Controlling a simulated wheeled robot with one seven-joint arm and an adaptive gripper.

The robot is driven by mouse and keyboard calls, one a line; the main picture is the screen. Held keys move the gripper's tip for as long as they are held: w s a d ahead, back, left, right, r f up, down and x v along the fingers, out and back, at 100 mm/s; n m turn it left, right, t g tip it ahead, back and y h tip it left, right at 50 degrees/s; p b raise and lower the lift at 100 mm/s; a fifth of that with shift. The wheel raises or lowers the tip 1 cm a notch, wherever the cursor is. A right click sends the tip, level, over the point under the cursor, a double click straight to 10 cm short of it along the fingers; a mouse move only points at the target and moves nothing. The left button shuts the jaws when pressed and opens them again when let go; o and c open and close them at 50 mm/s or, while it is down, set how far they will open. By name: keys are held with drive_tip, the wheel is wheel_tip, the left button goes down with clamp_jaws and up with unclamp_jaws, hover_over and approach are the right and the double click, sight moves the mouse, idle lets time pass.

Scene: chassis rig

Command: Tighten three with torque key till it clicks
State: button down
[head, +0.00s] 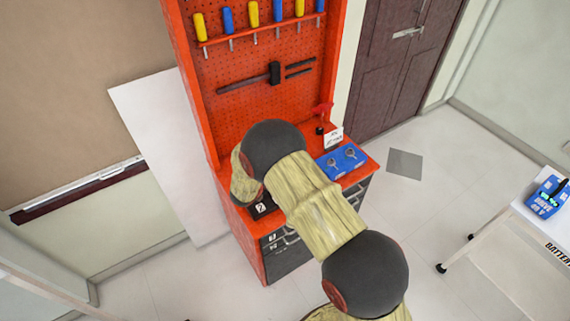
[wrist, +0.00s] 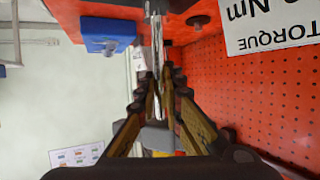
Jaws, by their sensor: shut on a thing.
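In the wrist view my gripper (wrist: 158,88) is shut on a slim silver tool, seemingly the torque key (wrist: 156,35), whose shaft runs up out of the frame between the fingertips. Its far end is not clear. In the head view my arm hides the gripper and the key. A black block marked 2 (head: 262,207) shows partly beside my arm on the orange bench. I cannot make out anything marked three.
A white torque sign (wrist: 268,25) is close on the right in the wrist view. A battery table (head: 520,225) stands at the right; the floor between is clear.

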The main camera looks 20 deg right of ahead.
drive_tip(key=shift+w+r, duration=0.1)
drive_tip(key=shift+r, duration=0.2)
drive_tip(key=shift+r+p, duration=1.85)
drive_tip(key=shift+r, duration=0.25)
drive_tip(key=shift+d, duration=0.1)
